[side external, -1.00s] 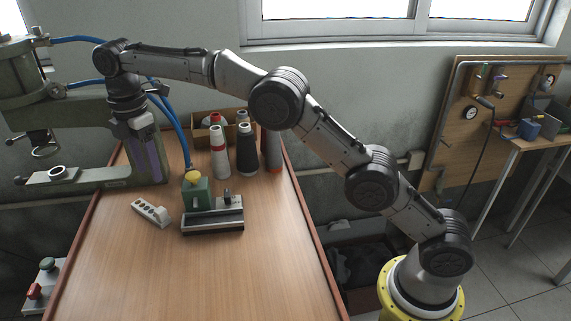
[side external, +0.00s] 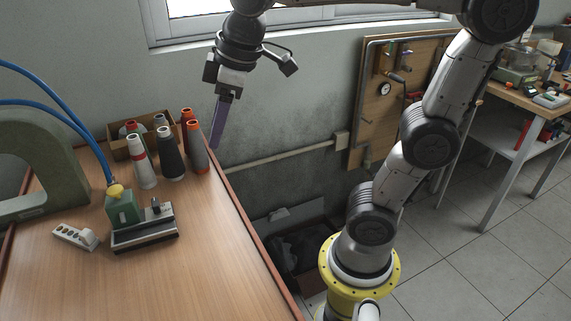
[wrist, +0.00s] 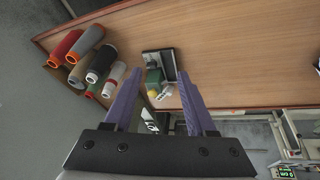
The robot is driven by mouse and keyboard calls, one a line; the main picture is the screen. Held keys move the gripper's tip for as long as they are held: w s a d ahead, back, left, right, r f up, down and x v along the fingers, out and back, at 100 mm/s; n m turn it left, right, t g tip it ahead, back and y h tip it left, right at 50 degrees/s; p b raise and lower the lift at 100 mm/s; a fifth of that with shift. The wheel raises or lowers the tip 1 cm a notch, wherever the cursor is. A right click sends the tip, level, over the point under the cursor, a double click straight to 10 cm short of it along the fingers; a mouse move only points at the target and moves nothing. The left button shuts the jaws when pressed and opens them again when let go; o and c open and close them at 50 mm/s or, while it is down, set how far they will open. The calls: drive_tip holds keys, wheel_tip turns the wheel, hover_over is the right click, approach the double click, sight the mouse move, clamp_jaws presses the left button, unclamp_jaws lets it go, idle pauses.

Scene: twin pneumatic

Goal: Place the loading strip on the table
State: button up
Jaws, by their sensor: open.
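A pale strip with a row of dark holes (side external: 75,237) lies on the wooden table at the left. A dark and grey metal fixture with a small knob (side external: 145,233) sits beside it, with a green block with a yellow cap (side external: 123,208) at its back left. I cannot tell for sure which is the loading strip. The pale strip also shows between my fingers in the wrist view (wrist: 165,93), beyond them. My gripper (side external: 215,146), with purple fingers, is open and empty, raised past the table's right edge. It shows in the wrist view (wrist: 159,76).
Several thread cones (side external: 171,160) and a cardboard box (side external: 120,150) stand at the table's back. A green-grey machine arm (side external: 45,165) with blue hoses (side external: 70,118) is at the left. The table's front (side external: 150,290) is clear.

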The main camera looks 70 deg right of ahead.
drive_tip(key=s+d+f+m+t, duration=0.1)
drive_tip(key=s+f+m, duration=0.4)
drive_tip(key=s, duration=0.6)
wheel_tip(320, 180, down, 3)
drive_tip(key=shift+s+d+r, duration=0.1)
drive_tip(key=shift+s+d, duration=0.25)
drive_tip(key=shift+d, duration=0.3)
